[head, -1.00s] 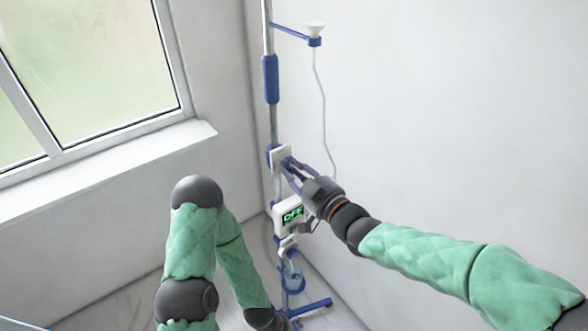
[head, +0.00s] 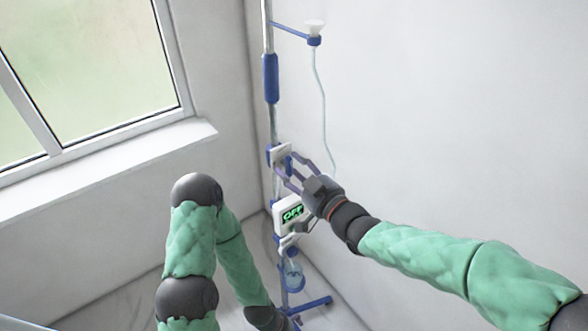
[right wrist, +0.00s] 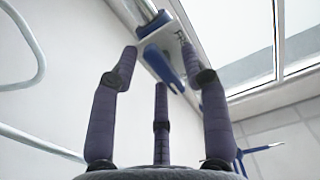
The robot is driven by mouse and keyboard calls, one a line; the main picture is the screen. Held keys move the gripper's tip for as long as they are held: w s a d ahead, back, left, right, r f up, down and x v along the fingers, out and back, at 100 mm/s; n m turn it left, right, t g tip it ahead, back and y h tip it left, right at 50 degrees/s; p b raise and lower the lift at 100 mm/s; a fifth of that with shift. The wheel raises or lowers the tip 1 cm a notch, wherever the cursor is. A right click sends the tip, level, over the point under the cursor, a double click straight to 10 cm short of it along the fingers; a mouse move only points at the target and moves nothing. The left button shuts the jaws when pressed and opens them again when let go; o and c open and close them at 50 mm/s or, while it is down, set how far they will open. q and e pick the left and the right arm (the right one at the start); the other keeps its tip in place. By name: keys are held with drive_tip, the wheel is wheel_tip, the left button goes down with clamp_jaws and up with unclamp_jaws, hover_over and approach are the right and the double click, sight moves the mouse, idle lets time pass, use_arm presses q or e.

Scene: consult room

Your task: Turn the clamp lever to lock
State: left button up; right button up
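The clamp (head: 279,156) is a white block with blue parts on the upright pole. It also shows in the right wrist view (right wrist: 145,44), with its blue lever (right wrist: 163,68) slanting down to the right. My right gripper (head: 286,164) is at the clamp with its fingers spread open. In the right wrist view, its fingers (right wrist: 160,62) stand around the lever, two at the sides and one below. The right finger is close to the lever; I cannot tell whether it touches. My left arm is folded at lower left, and its gripper is not in view.
A white box with a green OFF display (head: 292,214) hangs on the pole (head: 273,122) below the clamp. A funnel (head: 315,27) with a thin tube (head: 322,95) is at upper right. A blue-rimmed cup (head: 293,277) hangs low. Walls and a window (head: 90,65) stand behind.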

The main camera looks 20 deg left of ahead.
drive_tip(key=v, duration=1.2)
idle(0.5)
drive_tip(key=w+d+f+m+g+h, duration=0.15)
drive_tip(key=d+f+m+h, duration=0.25)
drive_tip(key=f, duration=1)
drive_tip(key=w+d+f+m+g+h, duration=0.1)
drive_tip(key=w+d+f+m+h, duration=0.25)
drive_tip(key=f, duration=0.95)
drive_tip(key=s+d+f+m+g+h, duration=0.1)
drive_tip(key=s+d+f+g, duration=0.3)
drive_tip(key=s+f, duration=0.6)
drive_tip(key=s+d+f+m+g+h, duration=0.1)
drive_tip(key=s+d+f+m+g, duration=0.2)
drive_tip(key=s+f, duration=0.7)
wheel_tip(320, 180, down, 3)
drive_tip(key=shift+d+r+m+g+h, duration=0.1)
drive_tip(key=shift+d+m+g+h, duration=0.25)
drive_tip(key=shift+m+g, duration=0.2)
